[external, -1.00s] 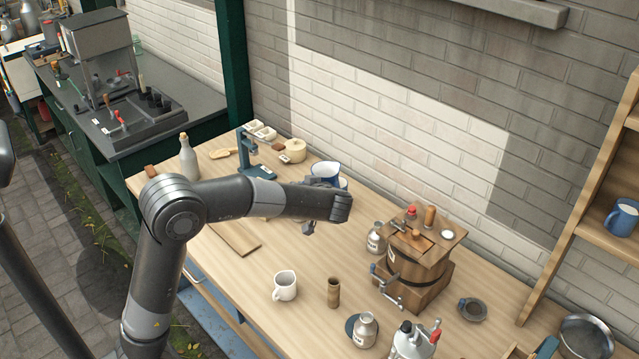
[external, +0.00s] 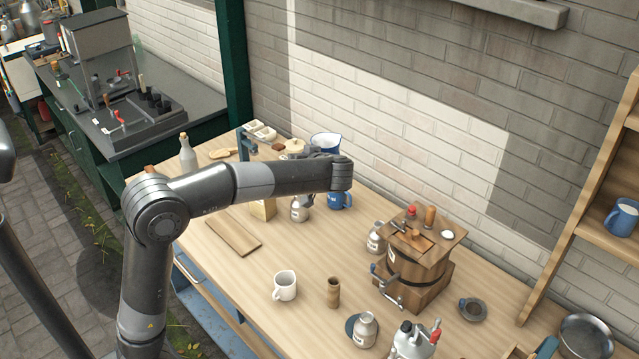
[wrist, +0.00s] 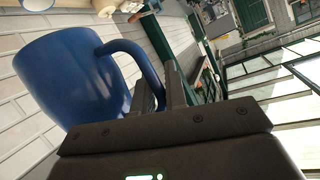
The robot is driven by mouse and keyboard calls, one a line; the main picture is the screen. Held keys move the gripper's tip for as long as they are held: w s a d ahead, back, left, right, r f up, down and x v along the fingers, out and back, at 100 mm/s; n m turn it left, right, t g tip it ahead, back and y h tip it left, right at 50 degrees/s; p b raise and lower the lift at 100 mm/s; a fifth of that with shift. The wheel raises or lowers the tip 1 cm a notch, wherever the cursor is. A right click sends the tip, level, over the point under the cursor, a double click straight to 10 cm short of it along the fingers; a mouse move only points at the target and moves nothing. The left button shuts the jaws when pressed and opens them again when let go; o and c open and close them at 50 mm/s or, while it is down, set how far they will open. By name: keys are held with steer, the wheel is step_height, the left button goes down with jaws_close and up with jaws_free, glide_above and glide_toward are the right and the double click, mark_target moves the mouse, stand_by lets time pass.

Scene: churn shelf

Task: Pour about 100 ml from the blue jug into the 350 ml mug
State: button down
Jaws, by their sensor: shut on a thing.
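The blue jug (external: 325,142) with a pale inside is up in the air above the back of the bench, partly hidden by my wrist. In the wrist view the blue jug (wrist: 65,75) fills the left side, and my gripper (wrist: 160,88) is shut on its handle. A blue mug (external: 340,200) with a white label stands on the bench below my wrist. A white mug (external: 287,284) stands nearer the front. The volume marks are too small to read, so I cannot tell which mug is the 350 ml one. The jug's contents are hidden.
A metal bottle (external: 300,210) stands just left of the blue mug. A wooden churn (external: 412,262) and a second bottle (external: 376,238) stand to the right. A wooden cup (external: 333,292) is beside the white mug. A board (external: 233,236) lies at left.

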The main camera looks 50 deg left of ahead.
steer(key=w+a+f+m+t+h, duration=0.25)
steer(key=w+a+m+t, duration=0.2)
steer(key=w, duration=0.45)
steer(key=w+a+f+m+t+h, duration=0.2)
steer(key=w+a+m+t+h, duration=0.25)
steer(key=w, duration=0.35)
steer(key=w+a+r+m+h, duration=0.15)
steer(key=a+r, duration=0.25)
steer(key=a, duration=0.7)
steer(key=a+r+m+h, duration=0.15)
steer(key=a+r, duration=0.35)
steer(key=a, duration=0.6)
step_height(320, 180, down, 8)
steer(key=shift+d+t+y, duration=0.25)
steer(key=shift+t+y, duration=0.05)
steer(key=shift+t, duration=0.1)
steer(key=shift+d+r, duration=0.1)
steer(key=shift+r, duration=0.05)
